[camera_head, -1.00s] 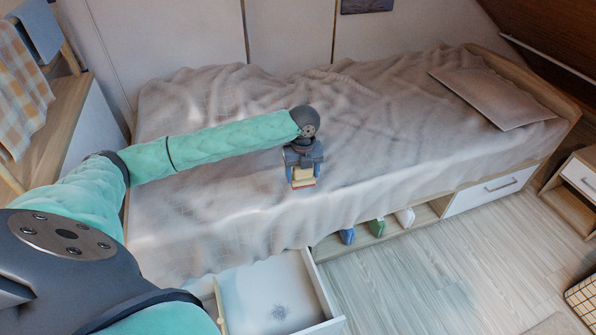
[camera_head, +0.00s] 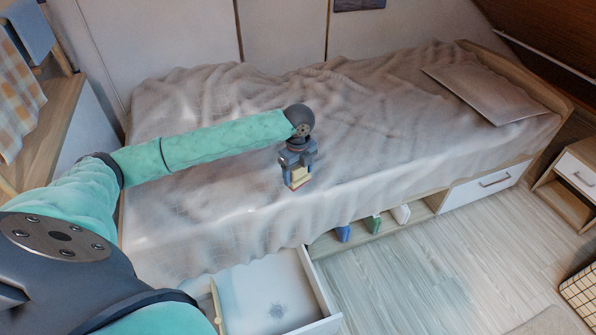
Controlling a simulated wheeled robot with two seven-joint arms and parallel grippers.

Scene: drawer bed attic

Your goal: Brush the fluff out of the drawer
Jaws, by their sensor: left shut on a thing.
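The white drawer (camera_head: 309,284) is pulled out from under the bed at the bottom of the head view. A grey patch of fluff (camera_head: 277,311) lies on its pale floor. My left gripper (camera_head: 297,180) is above the bed, up and back from the drawer. It is shut on a small brush (camera_head: 298,178) with a pale yellow body and a reddish lower edge. The brush is apart from the drawer and the fluff. The near part of the drawer is cut off by the frame and partly hidden by my left arm. My right gripper is not in view.
The bed (camera_head: 225,200) has a rumpled grey-beige cover and a flat pillow (camera_head: 485,88). Several book-like items, one of them green (camera_head: 373,223), stand in the open shelf under it. A closed drawer (camera_head: 487,185) is further right. The wood floor (camera_head: 420,275) is clear.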

